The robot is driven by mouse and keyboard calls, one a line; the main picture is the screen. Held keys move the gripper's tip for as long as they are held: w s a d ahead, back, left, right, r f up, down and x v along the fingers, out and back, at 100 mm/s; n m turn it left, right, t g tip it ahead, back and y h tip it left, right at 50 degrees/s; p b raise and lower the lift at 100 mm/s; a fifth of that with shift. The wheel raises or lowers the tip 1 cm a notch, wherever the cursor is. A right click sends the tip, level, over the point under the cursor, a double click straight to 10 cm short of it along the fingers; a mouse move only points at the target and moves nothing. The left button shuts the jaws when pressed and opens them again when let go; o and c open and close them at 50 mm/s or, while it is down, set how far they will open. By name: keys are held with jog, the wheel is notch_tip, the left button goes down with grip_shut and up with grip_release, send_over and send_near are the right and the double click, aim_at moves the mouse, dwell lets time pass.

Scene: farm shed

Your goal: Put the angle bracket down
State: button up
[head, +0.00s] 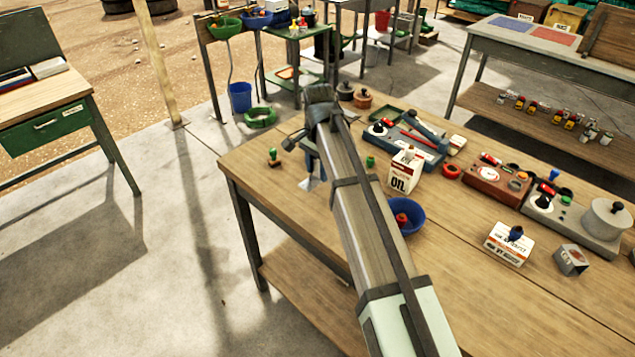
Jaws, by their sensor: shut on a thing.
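My arm reaches over the wooden workbench (268,205) toward its far left part. My gripper (313,169) points down at the end of the arm, partly hidden by my own wrist and forearm. It is shut on a small pale grey piece, the angle bracket (310,184), which shows just below the fingers. Most of the bracket is hidden. I cannot tell whether it touches the bench top.
A small green-topped stamp (273,158) stands left of my gripper. Bare wood lies around the gripper's left and front; the bench's left edge is near.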

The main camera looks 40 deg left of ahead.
aim_at(318, 178)
jog(key=shift+f, duration=2.45)
jog(key=o, duration=1)
jog(key=shift+f, duration=0.15)
jog(key=shift+o, duration=0.2)
notch_tip(318, 178, up, 12)
jog(key=shift+r, duration=0.2)
